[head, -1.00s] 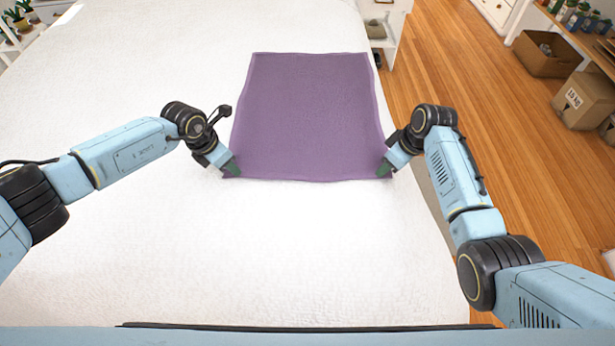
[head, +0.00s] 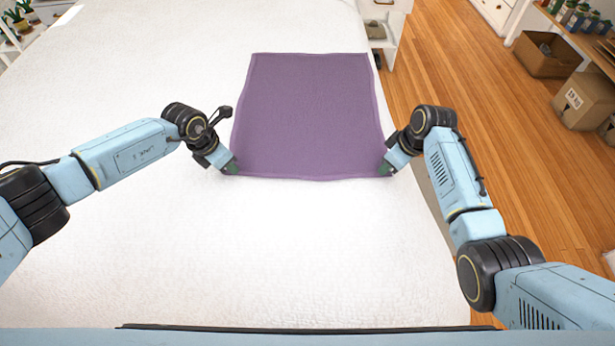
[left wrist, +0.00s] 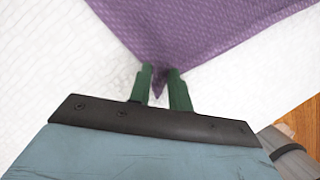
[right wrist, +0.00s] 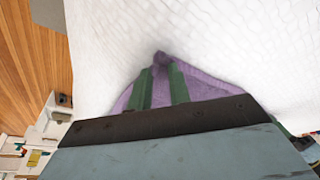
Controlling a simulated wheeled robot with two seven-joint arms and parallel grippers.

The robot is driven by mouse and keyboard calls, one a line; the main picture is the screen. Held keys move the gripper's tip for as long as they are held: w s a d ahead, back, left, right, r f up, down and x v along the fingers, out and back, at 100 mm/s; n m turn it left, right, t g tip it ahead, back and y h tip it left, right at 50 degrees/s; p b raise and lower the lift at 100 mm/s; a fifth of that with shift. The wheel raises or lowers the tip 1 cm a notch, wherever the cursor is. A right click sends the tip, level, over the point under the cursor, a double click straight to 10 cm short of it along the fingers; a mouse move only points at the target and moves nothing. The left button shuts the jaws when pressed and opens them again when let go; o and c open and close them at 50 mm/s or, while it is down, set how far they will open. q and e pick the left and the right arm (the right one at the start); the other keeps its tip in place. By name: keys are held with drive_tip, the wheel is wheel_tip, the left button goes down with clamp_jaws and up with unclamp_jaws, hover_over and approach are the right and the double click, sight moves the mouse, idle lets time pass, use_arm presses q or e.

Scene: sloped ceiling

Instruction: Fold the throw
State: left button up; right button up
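The purple throw (head: 308,115) lies spread out, nearly flat, on the white bed. My left gripper (head: 233,168) is at its near left corner. In the left wrist view, the corner (left wrist: 160,84) comes to a point between the green fingers (left wrist: 161,88), which look shut on it. My right gripper (head: 386,170) is at the near right corner. In the right wrist view, a peak of the throw (right wrist: 161,57) stands at the fingertips (right wrist: 160,68), with cloth between the fingers, which look shut on it.
The white bed (head: 130,250) is bare to the left of the throw and in front of it. The bed's right edge runs close beside my right arm. Beyond it are wooden floor (head: 450,80), cardboard boxes (head: 583,100) and a white shelf (head: 388,30).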

use_arm(q)
drive_tip(key=shift+a+f, duration=0.1)
drive_tip(key=shift+a, duration=0.1)
clamp_jaws()
use_arm(e)
drive_tip(key=shift+d+f, duration=0.1)
clamp_jaws()
